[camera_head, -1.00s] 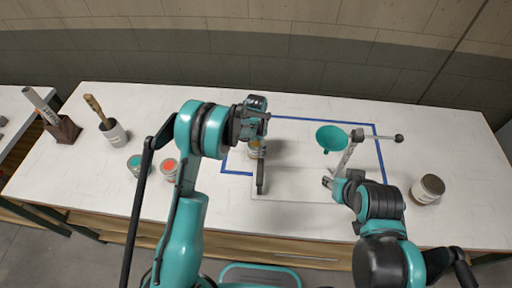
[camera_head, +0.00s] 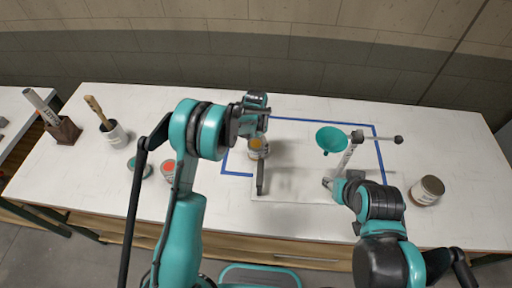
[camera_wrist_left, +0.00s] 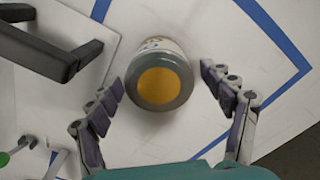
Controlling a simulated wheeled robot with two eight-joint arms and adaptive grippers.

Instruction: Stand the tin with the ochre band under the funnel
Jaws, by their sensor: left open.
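A tin with an ochre disc on its lid (camera_head: 257,147) stands upright inside the blue tape outline; its side band is mostly hidden. In the left wrist view the tin (camera_wrist_left: 160,82) lies between my spread fingers, with a gap on both sides. My left gripper (camera_head: 257,125) is open just above and behind it. The teal funnel (camera_head: 331,138) is held on a stand to the right, and the space under it looks empty. My right gripper (camera_head: 330,183) is low, in front of the funnel; its jaws are too small to read.
A black handle (camera_head: 260,177) rises just in front of the tin, on a pale board (camera_head: 290,188). Teal-lidded (camera_head: 146,170) and red-lidded (camera_head: 168,168) tins are partly behind my left arm. A brush pot (camera_head: 116,136) stands at left.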

